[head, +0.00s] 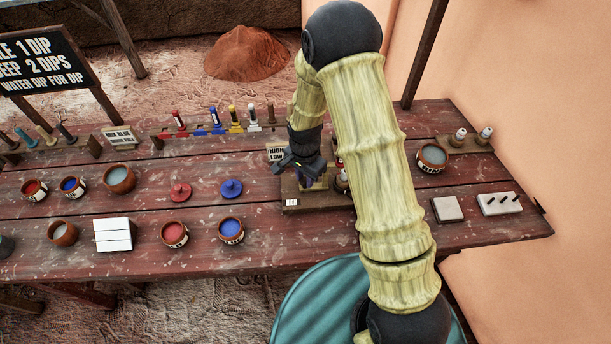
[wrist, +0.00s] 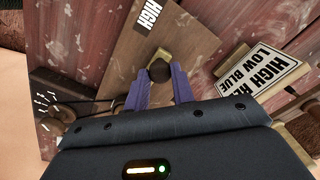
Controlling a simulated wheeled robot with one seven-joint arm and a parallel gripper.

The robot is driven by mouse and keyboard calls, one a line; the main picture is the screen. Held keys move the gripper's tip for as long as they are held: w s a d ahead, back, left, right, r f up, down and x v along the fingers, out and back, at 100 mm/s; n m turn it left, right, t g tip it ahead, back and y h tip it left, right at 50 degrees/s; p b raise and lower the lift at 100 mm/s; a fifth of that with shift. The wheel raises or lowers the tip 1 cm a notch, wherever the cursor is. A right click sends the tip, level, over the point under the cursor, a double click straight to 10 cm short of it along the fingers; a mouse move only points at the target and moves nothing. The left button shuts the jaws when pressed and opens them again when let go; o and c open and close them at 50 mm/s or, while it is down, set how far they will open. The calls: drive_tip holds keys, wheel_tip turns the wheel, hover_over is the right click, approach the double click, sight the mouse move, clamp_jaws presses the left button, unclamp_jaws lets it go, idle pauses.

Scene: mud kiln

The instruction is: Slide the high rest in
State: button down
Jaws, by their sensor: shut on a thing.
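The high rest (wrist: 161,56) shows in the wrist view as a small tan piece with a dark round knob. It sits on a brown wooden board (wrist: 120,62) beside a white HIGH label (wrist: 148,14). My gripper (wrist: 160,82) has its two purple fingers closed on the knob from either side. In the head view my gripper (head: 312,182) reaches down over the board (head: 318,203), and my arm hides part of it. I cannot tell how far in the rest sits.
A HIGH/LOW sign (head: 277,152) stands behind the board. A grey-filled pot (head: 432,157) and white-capped bottles (head: 472,136) stand right of my arm. Paint pots, including a blue one (head: 231,230), and white tiles (head: 113,235) are at left.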

drive_tip(key=c, duration=1.2)
unclamp_jaws()
drive_tip(key=shift+d, duration=0.3)
drive_tip(key=shift+w+a, duration=0.1)
drive_tip(key=shift+w, duration=0.05)
drive_tip(key=shift+w+r, duration=0.1)
drive_tip(key=shift+r, duration=0.4)
wheel_tip(320, 180, up, 16)
drive_tip(key=shift+r+b, duration=0.2)
drive_tip(key=shift+b, duration=0.7)
